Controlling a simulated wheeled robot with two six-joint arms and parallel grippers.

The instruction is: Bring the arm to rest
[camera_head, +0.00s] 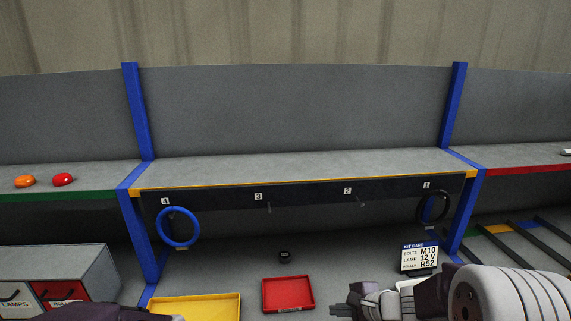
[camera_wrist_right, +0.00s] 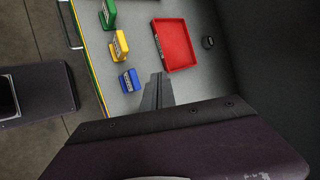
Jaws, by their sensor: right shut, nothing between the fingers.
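My right gripper (camera_head: 338,310) is low at the front right in the head view, pointing left. Its fingers also show in the right wrist view (camera_wrist_right: 156,92), shut together with nothing between them. The red tray also shows in the right wrist view (camera_wrist_right: 175,45), empty, beyond the fingers. A dark part of my left arm shows at the bottom left edge of the head view; its fingers are out of frame.
A blue ring (camera_head: 178,227) hangs under label 4 and a black ring (camera_head: 433,207) under label 1. Pegs at 2 and 3 are bare. A small black piece (camera_head: 285,256), a yellow tray (camera_head: 195,308) and a kit card (camera_head: 419,258) are below.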

